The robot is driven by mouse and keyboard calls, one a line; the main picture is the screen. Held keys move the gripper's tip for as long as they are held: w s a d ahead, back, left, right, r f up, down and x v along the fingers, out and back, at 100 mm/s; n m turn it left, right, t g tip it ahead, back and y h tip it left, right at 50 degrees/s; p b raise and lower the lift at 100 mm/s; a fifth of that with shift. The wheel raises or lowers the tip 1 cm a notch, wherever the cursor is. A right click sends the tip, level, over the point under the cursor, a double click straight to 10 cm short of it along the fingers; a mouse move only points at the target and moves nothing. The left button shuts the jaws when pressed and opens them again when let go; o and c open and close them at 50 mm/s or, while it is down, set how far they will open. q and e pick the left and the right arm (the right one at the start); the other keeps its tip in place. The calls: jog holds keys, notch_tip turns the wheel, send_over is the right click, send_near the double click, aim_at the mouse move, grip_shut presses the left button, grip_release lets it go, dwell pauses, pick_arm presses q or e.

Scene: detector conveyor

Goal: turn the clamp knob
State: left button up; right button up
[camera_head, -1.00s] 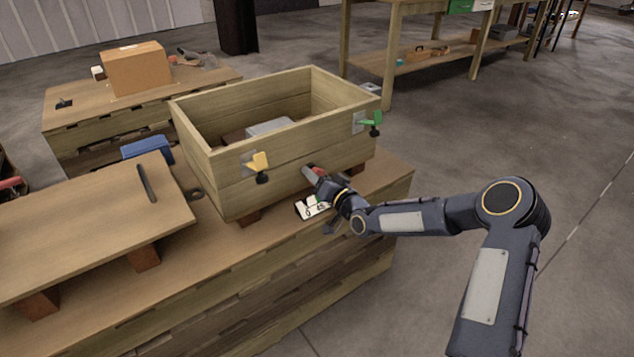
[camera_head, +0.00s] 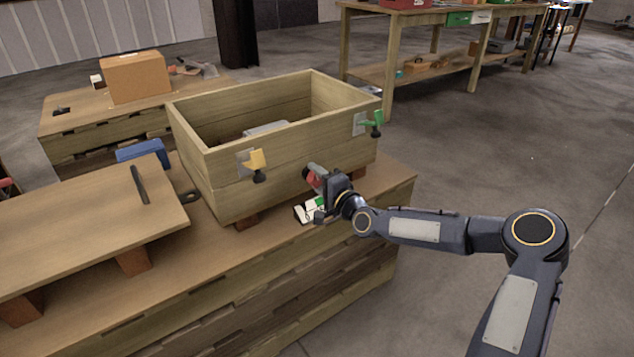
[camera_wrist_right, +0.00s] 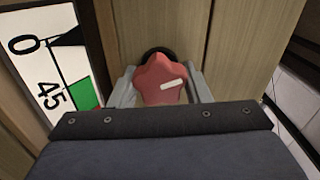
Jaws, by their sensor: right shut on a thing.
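The clamp knob (camera_wrist_right: 158,70) is red and star-shaped with a white mark. In the right wrist view it sits between the two grey fingers of my right gripper (camera_wrist_right: 160,92), which is shut on it. The white mark points to the right and slightly up. In the head view the red knob (camera_head: 314,176) shows at the front wall of the wooden crate (camera_head: 290,165), with my right gripper (camera_head: 320,182) against it. A white scale card (camera_wrist_right: 40,62) with 0, 45 and a green zone lies left of the knob. My left gripper is out of view.
A yellow clamp (camera_head: 256,160) and a green clamp (camera_head: 375,120) are on the crate's front wall, either side of my gripper. A raised board (camera_head: 80,225) with a dark bar stands at left. A cardboard box (camera_head: 137,77) sits behind. The floor at right is clear.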

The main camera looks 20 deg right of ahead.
aim_at(320, 180)
jog(key=shift+f+m, duration=0.1)
jog(key=shift+m, duration=0.4)
dwell(0.3)
jog(key=o, duration=1)
jog(key=p+v, duration=0.1)
jog(key=v, duration=0.5)
jog(key=shift+s+d, duration=0.15)
jog(key=shift+s, duration=0.2)
jog(key=shift+s+d, duration=0.15)
jog(key=shift+s, duration=0.4)
